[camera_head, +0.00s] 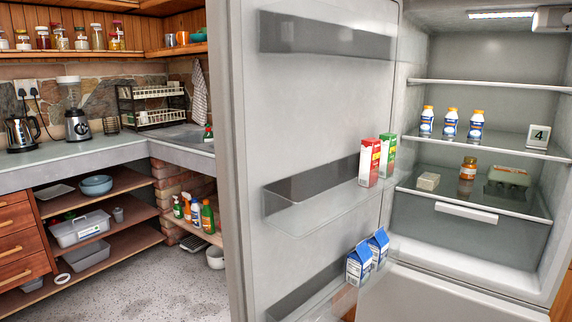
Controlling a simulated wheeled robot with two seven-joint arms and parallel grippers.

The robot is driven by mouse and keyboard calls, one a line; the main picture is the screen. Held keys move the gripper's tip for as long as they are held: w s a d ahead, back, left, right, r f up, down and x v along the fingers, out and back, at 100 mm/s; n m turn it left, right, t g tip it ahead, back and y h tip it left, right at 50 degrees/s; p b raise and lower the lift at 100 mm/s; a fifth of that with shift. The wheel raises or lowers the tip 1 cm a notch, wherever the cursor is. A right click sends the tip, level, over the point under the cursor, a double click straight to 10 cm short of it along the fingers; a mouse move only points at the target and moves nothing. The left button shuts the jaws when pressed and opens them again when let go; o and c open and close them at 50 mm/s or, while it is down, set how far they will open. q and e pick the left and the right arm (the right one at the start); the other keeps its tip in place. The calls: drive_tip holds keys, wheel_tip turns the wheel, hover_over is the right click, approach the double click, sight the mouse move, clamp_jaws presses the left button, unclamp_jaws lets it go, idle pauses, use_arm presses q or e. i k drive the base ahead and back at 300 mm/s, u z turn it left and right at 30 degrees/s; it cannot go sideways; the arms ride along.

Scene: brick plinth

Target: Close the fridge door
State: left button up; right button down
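The fridge door (322,100) stands wide open. Its inner face fills the middle of the view, and its outer edge (236,180) is on the left. The door shelves hold a red carton (369,162), a green carton (387,156) and two blue-and-white cartons (359,264). The lit fridge interior (495,60) is open on the right. Its shelves hold three blue-and-white bottles (450,124), a jar (467,169), a small pale block (428,181) and an egg box (508,177). Neither gripper is in view.
A counter (95,152) with a kettle (21,132) and a blender (76,122) runs along the left. Open shelves below it hold tubs and bowls. Bottles (195,212) stand on a low shelf left of the door. The speckled floor (150,282) at the lower left is clear.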

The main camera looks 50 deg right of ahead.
sight(297, 87)
drive_tip(key=i, duration=2.85)
drive_tip(key=z, duration=3.2)
